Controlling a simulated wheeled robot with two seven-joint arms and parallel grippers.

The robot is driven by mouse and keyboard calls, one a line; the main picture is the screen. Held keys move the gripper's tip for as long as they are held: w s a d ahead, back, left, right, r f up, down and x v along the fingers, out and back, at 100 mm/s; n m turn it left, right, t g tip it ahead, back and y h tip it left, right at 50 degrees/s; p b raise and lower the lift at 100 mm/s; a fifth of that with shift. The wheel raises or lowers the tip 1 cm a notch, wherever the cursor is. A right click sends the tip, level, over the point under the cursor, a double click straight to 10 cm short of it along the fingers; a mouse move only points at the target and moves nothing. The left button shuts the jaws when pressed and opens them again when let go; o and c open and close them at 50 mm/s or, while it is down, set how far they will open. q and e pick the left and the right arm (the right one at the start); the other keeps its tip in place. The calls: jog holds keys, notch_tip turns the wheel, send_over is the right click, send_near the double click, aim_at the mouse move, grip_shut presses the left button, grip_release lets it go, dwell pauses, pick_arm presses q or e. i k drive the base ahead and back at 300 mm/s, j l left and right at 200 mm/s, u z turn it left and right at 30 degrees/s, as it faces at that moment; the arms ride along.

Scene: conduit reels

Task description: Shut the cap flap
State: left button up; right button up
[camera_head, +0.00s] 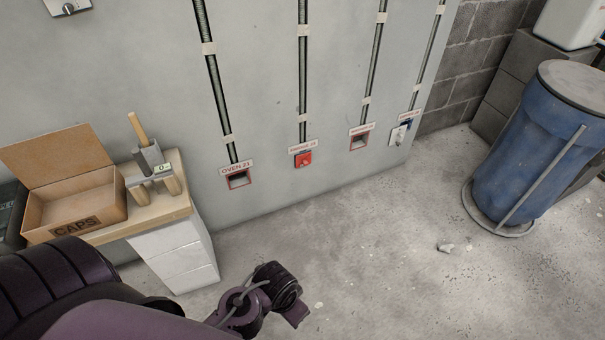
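A cardboard box marked CAPS (80,208) sits on a wooden-topped bench at the left. Its flap (55,155) stands raised at the back, leaning away, so the box is open; the part of the inside that shows looks empty. My purple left arm comes in from the lower left, in front of the bench. The dark end of that arm, at my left gripper (277,295), is over the floor, right of the bench and well apart from the box. Its fingers are not clear enough to tell open from shut. My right gripper is not in view.
A wooden-handled tool (140,130) stands in a grey holder right beside the box. White drawers (178,255) are under the bench top (160,205). Conduits run down the wall to labelled outlets, one with a red cover (303,159).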

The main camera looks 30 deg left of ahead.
aim_at(47, 159)
jog(key=u, duration=2.5)
